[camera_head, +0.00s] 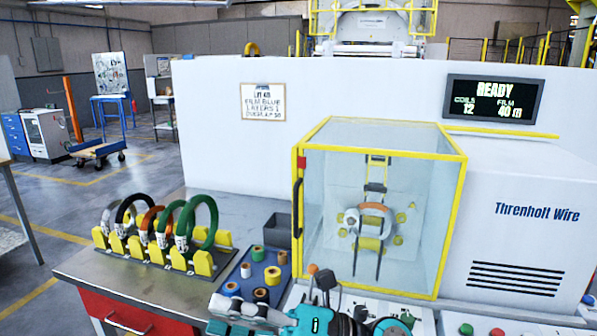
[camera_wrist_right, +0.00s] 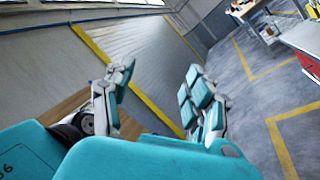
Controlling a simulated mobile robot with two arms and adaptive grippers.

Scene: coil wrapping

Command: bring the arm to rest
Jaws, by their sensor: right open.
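My right gripper (camera_head: 218,315) is low in the head view, at the front edge of the worktop. Its teal fingers point left and its lower part is cut off by the frame. In the right wrist view the two fingers of the right gripper (camera_wrist_right: 158,88) stand wide apart with nothing between them. The gripper is open and empty, apart from the blue tray (camera_head: 243,284) of film rolls behind it. My left gripper is not in view.
A rack (camera_head: 177,255) of several coils stands left on the bench (camera_head: 90,268). A yellow-framed clear cabinet (camera_head: 335,200) encloses a coil (camera_head: 377,212); its door looks shut. The display (camera_head: 494,100) reads READY. Open floor (camera_head: 50,190) lies to the left.

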